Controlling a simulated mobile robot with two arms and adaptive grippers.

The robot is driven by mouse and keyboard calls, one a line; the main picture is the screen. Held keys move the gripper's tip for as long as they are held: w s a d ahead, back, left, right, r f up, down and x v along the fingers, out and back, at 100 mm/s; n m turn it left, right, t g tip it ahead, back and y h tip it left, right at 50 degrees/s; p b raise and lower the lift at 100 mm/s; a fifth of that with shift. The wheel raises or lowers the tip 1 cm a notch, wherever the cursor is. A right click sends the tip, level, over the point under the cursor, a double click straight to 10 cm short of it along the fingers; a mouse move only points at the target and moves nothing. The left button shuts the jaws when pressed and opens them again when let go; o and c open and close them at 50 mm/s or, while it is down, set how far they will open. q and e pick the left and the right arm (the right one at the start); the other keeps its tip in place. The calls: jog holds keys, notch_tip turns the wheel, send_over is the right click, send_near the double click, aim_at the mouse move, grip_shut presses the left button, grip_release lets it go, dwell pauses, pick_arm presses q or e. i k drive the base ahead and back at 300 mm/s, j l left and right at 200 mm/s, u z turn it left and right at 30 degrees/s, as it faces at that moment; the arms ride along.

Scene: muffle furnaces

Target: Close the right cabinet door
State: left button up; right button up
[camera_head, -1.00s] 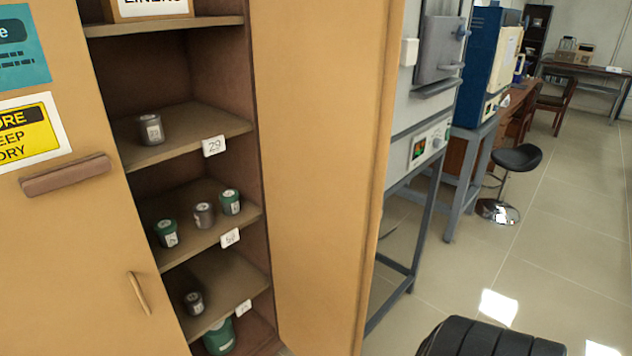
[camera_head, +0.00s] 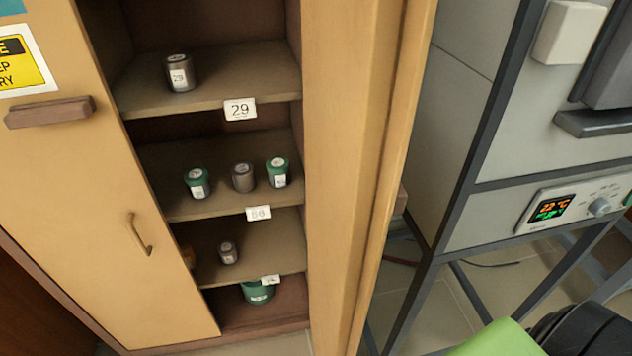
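The right cabinet door (camera_head: 345,150) is a tan wooden panel. It stands open at the right side of the shelf opening, swung out toward me, with its edge near the grey furnace. The left cabinet door (camera_head: 75,190) is shut and has a brown horizontal block (camera_head: 50,111) and a small curved handle (camera_head: 140,234). The shelves (camera_head: 215,100) between the doors are exposed. No handle shows on the right door's visible face.
Small grey and green jars (camera_head: 243,177) stand on the shelves, with a larger green one (camera_head: 257,292) at the bottom. A furnace (camera_head: 545,130) on a metal stand is close on the right. Black and green shapes at the lower right are only partly visible.

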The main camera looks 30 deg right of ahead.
aim_at(365, 61)
jog(key=l, duration=1.3)
jog(key=k, duration=0.05)
